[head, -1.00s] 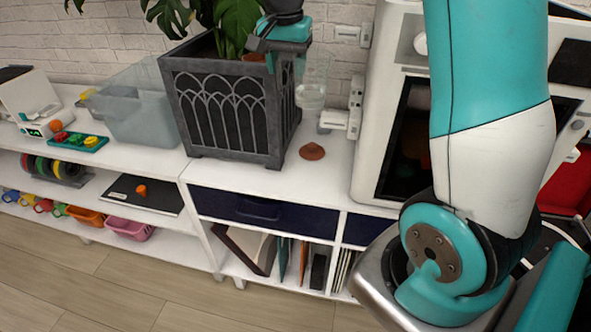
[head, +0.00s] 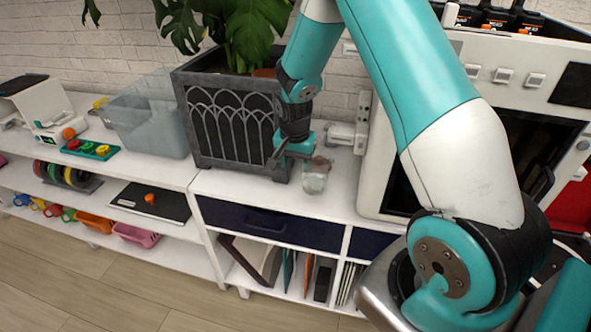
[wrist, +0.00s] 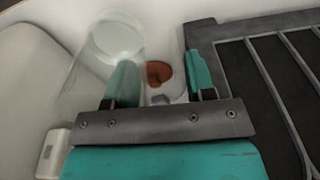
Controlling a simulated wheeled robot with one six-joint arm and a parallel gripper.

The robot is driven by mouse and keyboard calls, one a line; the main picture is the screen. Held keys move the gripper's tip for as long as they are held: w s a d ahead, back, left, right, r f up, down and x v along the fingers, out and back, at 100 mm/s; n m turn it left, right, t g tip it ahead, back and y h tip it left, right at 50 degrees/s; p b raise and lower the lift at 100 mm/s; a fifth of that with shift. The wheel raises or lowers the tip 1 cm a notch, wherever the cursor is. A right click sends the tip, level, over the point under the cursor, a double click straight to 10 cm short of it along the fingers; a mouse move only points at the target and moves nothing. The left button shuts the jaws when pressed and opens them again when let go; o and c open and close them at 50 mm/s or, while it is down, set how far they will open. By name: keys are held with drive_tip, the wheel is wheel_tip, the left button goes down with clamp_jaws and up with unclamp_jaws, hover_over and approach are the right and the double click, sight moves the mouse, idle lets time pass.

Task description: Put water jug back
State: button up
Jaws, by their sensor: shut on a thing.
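The water jug (head: 315,181) is clear glass with water low inside. In the head view it is low over the white shelf top, right of the planter. I cannot tell if it touches the shelf. In the wrist view the jug (wrist: 110,60) is blurred and see-through, at the left finger. My gripper (head: 300,153) is shut on the jug, seemingly at its handle; the fingers also show in the wrist view (wrist: 160,82). A small reddish-brown piece (wrist: 158,73) lies on the shelf, seen between the fingers; the jug partly covers it in the head view.
A dark planter (head: 235,125) with a leafy plant stands close left of my gripper. A white machine (head: 376,165) with a dark window stands on the right. White fittings (head: 345,135) are at the wall behind. A clear bin (head: 150,125) is farther left.

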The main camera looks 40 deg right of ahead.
drive_tip(key=shift+f, duration=1.5)
drive_tip(key=shift+f, duration=0.15)
drive_tip(key=o, duration=1.2)
wheel_tip(320, 180, up, 12)
drive_tip(key=s+a+b, duration=0.1)
drive_tip(key=s+a+r+n+y, duration=0.1)
drive_tip(key=s+a+r+n, duration=0.35)
drive_tip(key=a, duration=0.25)
drive_tip(key=s+a+r+n+y, duration=0.2)
drive_tip(key=s+a+r+n, duration=0.25)
drive_tip(key=a, duration=0.35)
drive_tip(key=s+a+r+n, duration=0.1)
drive_tip(key=s+a+n, duration=0.1)
drive_tip(key=s, duration=0.3)
drive_tip(key=s+a+r+n+y, duration=0.1)
drive_tip(key=s+a+n, duration=0.2)
drive_tip(key=s+n, duration=0.1)
drive_tip(key=s+a+r+n+g+y, duration=0.1)
drive_tip(key=s+a+n, duration=0.1)
drive_tip(key=s, duration=0.4)
drive_tip(key=shift+s+a+r+n, duration=0.2)
drive_tip(key=shift+s+a+n, duration=0.2)
drive_tip(key=shift+n, duration=0.2)
